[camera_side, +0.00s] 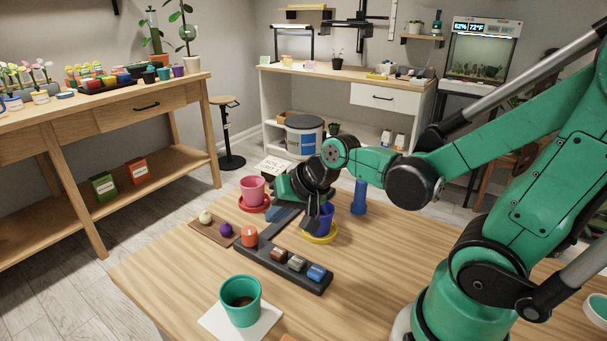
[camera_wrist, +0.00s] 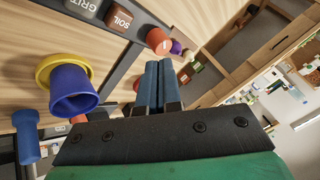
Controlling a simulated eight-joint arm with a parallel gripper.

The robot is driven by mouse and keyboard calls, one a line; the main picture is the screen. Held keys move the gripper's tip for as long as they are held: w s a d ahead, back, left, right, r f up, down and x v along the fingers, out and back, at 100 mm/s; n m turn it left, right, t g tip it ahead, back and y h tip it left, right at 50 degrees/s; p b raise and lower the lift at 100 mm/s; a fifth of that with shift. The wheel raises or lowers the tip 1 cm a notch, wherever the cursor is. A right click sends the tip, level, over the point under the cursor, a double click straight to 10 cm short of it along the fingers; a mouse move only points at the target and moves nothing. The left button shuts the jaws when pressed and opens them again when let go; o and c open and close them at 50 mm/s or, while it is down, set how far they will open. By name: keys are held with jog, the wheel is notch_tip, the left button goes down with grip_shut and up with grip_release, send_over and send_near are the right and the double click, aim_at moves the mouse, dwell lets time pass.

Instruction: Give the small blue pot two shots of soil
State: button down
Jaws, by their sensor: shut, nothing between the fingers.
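The small blue pot (camera_side: 326,217) stands on a yellow saucer (camera_side: 320,239), partly hidden behind my gripper in the side view. The blue pot (camera_wrist: 73,90) and yellow saucer (camera_wrist: 48,66) also show at the left of the wrist view. I cannot see whether it holds soil. A dark rail (camera_side: 305,281) carries a brown block marked SOIL (camera_wrist: 119,19), a grey block marked GRIT (camera_wrist: 84,7), a blue block (camera_side: 317,272) and an orange-red knob (camera_side: 249,236). My gripper (camera_wrist: 158,66) is shut and empty, its fingers pointing toward the knob.
A teal pot with brown contents (camera_side: 240,300) stands on white paper at the front. A wooden board (camera_side: 211,231) holds a white and a purple ball. A blue cylinder (camera_side: 359,196) stands behind the pot.

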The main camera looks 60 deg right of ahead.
aim_at(281, 252)
jog(key=shift+f, duration=2.45)
dwell(0.5)
jog(key=shift+r, duration=2.5)
jog(key=s+r+n, duration=0.1)
jog(key=n, duration=0.1)
jog(key=s+a+r+n, duration=0.1)
jog(key=n, duration=0.2)
jog(key=s+a+r+n, duration=0.1)
jog(key=r+n, duration=0.1)
jog(key=shift+s+a+n+h, duration=0.2)
jog(key=shift+n+h, duration=0.2)
jog(key=shift+r+g, duration=0.15)
jog(key=shift+g, duration=0.15)
